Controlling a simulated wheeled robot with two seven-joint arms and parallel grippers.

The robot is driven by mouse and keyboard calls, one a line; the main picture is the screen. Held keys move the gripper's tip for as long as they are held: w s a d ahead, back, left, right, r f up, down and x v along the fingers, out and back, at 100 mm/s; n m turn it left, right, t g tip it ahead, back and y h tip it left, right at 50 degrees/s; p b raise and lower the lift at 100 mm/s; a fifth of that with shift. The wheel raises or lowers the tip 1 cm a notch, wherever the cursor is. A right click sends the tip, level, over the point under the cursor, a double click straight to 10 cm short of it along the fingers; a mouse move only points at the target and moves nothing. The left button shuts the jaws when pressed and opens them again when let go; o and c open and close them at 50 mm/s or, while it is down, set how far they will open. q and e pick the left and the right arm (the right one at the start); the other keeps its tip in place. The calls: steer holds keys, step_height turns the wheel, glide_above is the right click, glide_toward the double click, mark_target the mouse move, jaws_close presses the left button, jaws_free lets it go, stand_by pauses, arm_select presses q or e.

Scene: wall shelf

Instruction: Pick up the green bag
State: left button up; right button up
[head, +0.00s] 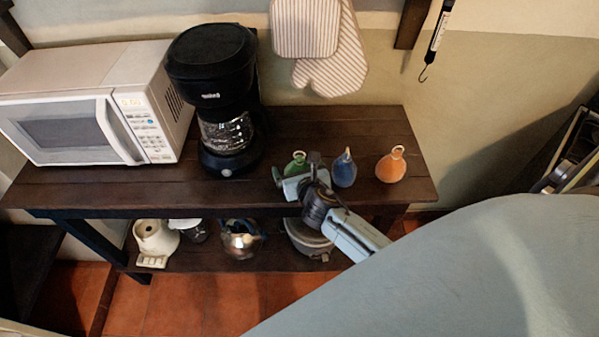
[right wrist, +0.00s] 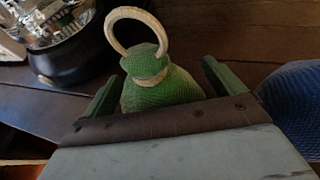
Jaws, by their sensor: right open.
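The green bag (head: 298,160) stands upright on the dark wooden shelf top, left of the blue bag (head: 344,170) and the orange bag (head: 391,167). My right gripper (head: 296,172) is at the green bag and partly hides it in the head view. In the right wrist view, the green bag (right wrist: 162,90) has a pale ring on top and a tied neck. The open fingers of my right gripper (right wrist: 163,84) are on either side of it. Its lower part is hidden behind the gripper. I cannot tell whether the fingers touch it. My left gripper is not in view.
A black coffee maker (head: 212,90) stands left of the bags, with a white microwave (head: 90,105) beyond it. Striped oven mitts (head: 330,60) hang on the wall. Several items, including a kettle (head: 240,240), stand on the lower shelf.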

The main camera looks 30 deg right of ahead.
steer(key=c, duration=1.4)
steer(key=shift+r, duration=0.1)
steer(key=shift+r, duration=0.1)
